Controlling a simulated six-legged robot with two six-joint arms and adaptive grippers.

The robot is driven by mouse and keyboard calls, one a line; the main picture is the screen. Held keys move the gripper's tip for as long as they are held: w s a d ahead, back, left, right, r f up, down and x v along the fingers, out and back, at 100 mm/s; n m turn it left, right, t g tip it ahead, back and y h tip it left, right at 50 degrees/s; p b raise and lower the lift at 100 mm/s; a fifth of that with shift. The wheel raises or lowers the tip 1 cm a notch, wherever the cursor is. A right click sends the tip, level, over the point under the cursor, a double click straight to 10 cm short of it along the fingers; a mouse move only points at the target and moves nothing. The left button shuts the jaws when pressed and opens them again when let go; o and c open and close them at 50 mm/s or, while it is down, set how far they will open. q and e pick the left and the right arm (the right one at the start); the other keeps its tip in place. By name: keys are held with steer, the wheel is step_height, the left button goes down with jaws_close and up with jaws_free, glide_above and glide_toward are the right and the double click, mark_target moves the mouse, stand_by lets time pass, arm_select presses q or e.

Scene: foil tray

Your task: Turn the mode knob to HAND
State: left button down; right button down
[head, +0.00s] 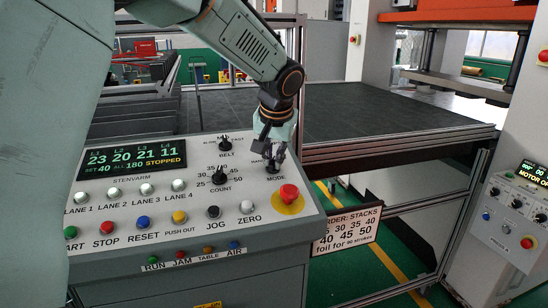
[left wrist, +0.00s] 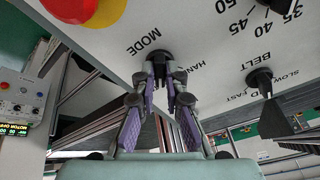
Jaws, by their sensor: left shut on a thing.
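The black MODE knob (head: 276,164) sits at the right of the sloping control panel (head: 120,225), above the printed word MODE. My left gripper (head: 276,150) comes down over it from above. In the left wrist view, the two purple-padded fingers stand on either side of the knob (left wrist: 158,57), shut on it. The HAND label (left wrist: 196,67) is printed beside the knob and is partly covered by a finger. The fingers hide most of the knob, so I cannot tell where its pointer stands. My right gripper is not in view.
The red stop button (head: 289,193) on its yellow base is close below the MODE knob. The COUNT knob (head: 220,177) and BELT knob (head: 224,142) are to its left. A display (head: 131,158) reads STOPPED. An order sign (head: 346,229) hangs right of the panel.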

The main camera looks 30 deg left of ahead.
arm_select(q)
steer(key=shift+f, duration=0.1)
steer(key=n+b, duration=0.3)
steer(key=shift+w+f+n+y, duration=0.1)
steer(key=shift+n+y, duration=0.2)
steer(key=n+b, duration=0.2)
steer(key=n, duration=0.2)
steer(key=shift+d+n+g+b, duration=0.1)
steer(key=shift+n+g+b, duration=0.2)
steer(key=shift+b, duration=0.05)
steer(key=n, duration=0.2)
steer(key=shift+n+y+b, duration=0.3)
steer(key=shift+b, duration=0.05)
steer(key=shift+n+g, duration=0.4)
steer(key=shift+n, duration=1.2)
steer(key=shift+w, duration=0.1)
